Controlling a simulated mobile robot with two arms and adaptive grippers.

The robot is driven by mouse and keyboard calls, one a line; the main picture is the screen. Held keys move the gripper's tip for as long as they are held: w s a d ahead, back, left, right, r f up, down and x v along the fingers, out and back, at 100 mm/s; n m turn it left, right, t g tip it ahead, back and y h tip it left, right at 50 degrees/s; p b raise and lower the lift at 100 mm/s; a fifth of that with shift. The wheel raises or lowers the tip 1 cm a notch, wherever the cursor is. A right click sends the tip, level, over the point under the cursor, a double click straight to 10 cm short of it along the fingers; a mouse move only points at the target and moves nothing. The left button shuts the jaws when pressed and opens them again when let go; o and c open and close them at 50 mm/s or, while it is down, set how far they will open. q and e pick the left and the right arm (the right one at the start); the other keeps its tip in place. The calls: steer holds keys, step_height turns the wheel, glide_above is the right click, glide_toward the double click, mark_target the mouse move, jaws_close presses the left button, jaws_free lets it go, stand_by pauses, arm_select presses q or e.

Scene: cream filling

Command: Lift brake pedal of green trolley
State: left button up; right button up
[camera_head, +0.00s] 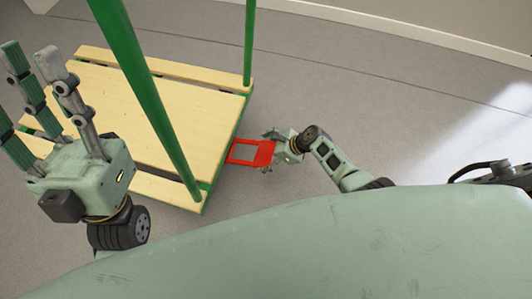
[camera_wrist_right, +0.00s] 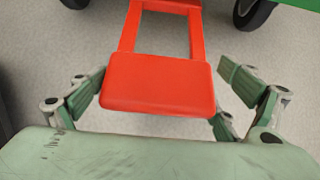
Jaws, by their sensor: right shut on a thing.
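The green trolley (camera_head: 150,100) has a pale wooden slatted deck and green upright posts. Its red brake pedal (camera_head: 240,153) is a frame that sticks out from the trolley's right edge. The pedal's broad flat end plate (camera_wrist_right: 158,85) fills the middle of the right wrist view. My right gripper (camera_head: 270,150) is at the pedal's outer end and shut on it, with fingers on both sides of the plate in the wrist view. My left gripper (camera_head: 28,58) is open and empty, with its fingers spread, above the deck's left part.
Dark trolley wheels (camera_wrist_right: 252,12) stand near the pedal's base. The grey floor (camera_head: 350,110) right of the trolley is clear. A pale wall skirting (camera_head: 400,28) runs along the back. A green post (camera_head: 150,95) rises between my two grippers.

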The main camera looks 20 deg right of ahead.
steer(key=shift+w+a+r, duration=0.25)
steer(key=shift+a, duration=0.05)
steer(key=o, duration=1.4)
steer(key=shift+s, duration=0.1)
steer(key=shift+d+f, duration=0.1)
steer(key=shift+d, duration=0.1)
steer(key=shift+s+d+r, duration=0.25)
steer(key=shift+d+r, duration=0.1)
steer(key=shift+r, duration=0.05)
steer(key=v, duration=1)
steer(key=shift+s+d+r, duration=0.15)
steer(key=shift+r, duration=0.2)
